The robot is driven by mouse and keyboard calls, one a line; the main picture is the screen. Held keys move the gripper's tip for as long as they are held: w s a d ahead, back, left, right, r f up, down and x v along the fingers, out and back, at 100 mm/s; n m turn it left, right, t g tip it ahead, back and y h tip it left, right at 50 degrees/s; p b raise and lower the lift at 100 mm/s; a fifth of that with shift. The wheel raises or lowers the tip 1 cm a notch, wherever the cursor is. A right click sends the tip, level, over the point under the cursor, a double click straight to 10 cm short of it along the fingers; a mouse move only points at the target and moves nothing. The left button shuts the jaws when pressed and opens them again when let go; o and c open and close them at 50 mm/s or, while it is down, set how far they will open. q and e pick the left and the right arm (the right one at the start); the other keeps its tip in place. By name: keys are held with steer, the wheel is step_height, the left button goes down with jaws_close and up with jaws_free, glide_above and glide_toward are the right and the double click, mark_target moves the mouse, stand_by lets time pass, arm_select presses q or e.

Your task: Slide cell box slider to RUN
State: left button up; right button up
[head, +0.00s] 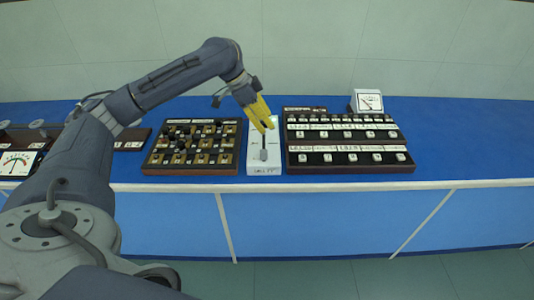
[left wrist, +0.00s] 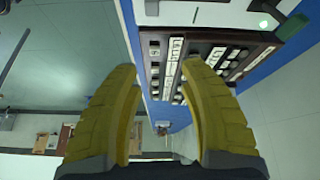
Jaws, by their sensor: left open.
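The cell box (head: 264,169) is a narrow white box on the blue bench, between two dark panels. Its slider knob (head: 263,155) is grey and sits toward the near end of a dark slot. The box's lettering is too small to read. My left gripper (head: 264,124) has yellow fingers, open and empty, over the box's far end, beyond the knob. In the left wrist view its fingers (left wrist: 158,78) stand wide apart with nothing between them. A pale box surface (left wrist: 210,13), seemingly the cell box, shows at the top edge there. My right gripper is not in view.
A dark panel with brass-coloured parts (head: 191,158) stands close on the left. A stepped panel with white labels and knobs (head: 347,157) stands close on the right. A white meter (head: 369,101) is behind it. The blue bench (head: 465,140) is clear farther right.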

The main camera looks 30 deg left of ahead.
mark_target(262, 151)
arm_select(q)
steer(key=s+a+r+m+g, duration=0.1)
steer(key=s+a+r+m, duration=0.15)
steer(key=s+a, duration=0.25)
steer(key=shift+n+y, duration=0.3)
steer(key=shift+n, duration=0.15)
steer(key=x, duration=1.7)
steer(key=shift+w+a, duration=0.3)
steer(key=shift+w, duration=0.05)
jaws_close()
